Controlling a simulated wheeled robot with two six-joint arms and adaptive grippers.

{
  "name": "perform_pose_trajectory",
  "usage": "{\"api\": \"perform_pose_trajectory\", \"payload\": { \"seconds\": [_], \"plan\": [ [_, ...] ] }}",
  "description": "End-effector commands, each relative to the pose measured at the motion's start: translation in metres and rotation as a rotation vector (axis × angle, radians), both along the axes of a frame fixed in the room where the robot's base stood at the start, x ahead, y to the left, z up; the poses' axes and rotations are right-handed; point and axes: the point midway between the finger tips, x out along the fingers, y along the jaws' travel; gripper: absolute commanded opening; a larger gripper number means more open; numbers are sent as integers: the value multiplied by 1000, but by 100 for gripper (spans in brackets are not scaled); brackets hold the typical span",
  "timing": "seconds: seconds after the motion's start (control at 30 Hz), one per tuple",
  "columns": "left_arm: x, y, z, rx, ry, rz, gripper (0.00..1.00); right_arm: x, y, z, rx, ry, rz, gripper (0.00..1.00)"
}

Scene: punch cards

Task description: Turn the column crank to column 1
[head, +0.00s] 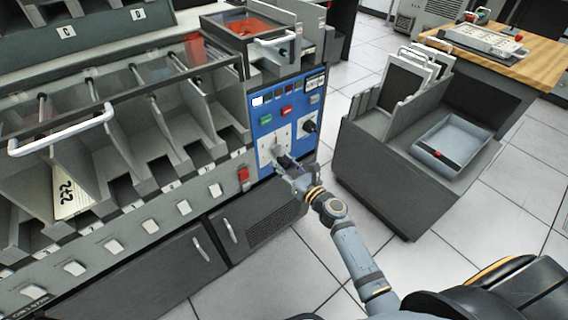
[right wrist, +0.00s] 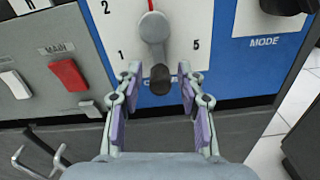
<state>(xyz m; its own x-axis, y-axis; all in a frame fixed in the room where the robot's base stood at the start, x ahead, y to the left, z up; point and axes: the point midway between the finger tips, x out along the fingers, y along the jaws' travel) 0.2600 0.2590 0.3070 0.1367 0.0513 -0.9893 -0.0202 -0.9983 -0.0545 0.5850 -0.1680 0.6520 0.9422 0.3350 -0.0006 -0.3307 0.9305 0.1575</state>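The column crank (right wrist: 153,35) is a grey lever on a white dial plate (right wrist: 115,20) in the right wrist view. Its arm hangs down to a black knob (right wrist: 160,79), and a red mark shows above its hub. The numbers 1 and 2 show on the left of the plate and 5 on the right; its top is cut off. My right gripper (right wrist: 159,90) is open, with its fingertips on either side of the knob and visible gaps. In the head view my right gripper (head: 289,170) partly hides the crank on the blue panel (head: 262,118). My left gripper is not in view.
A black MODE knob (head: 309,126) sits right of the dial. A red MAIN switch (right wrist: 68,74) is on the left. Card bins with a clear cover and white handle (head: 60,130) fill the left. A grey cart (head: 370,150) stands right, with floor between.

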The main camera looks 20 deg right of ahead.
Motion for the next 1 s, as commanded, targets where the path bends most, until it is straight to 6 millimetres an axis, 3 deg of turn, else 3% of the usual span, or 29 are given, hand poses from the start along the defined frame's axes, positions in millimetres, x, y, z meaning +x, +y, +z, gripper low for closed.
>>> {"api": "perform_pose_trajectory", "payload": {
  "seconds": [0.03,0.23,0.27,0.63,1.0],
  "plan": [
    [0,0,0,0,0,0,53,0,0,0,0,0,0,28],
    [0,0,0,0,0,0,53,0,0,0,-1,0,0,1],
    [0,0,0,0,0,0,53,0,0,0,-1,0,0,0],
    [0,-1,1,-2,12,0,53,0,-2,-1,-42,-15,0,0],
    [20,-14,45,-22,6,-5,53,5,-13,0,-291,-108,1,0]
  ]
}}
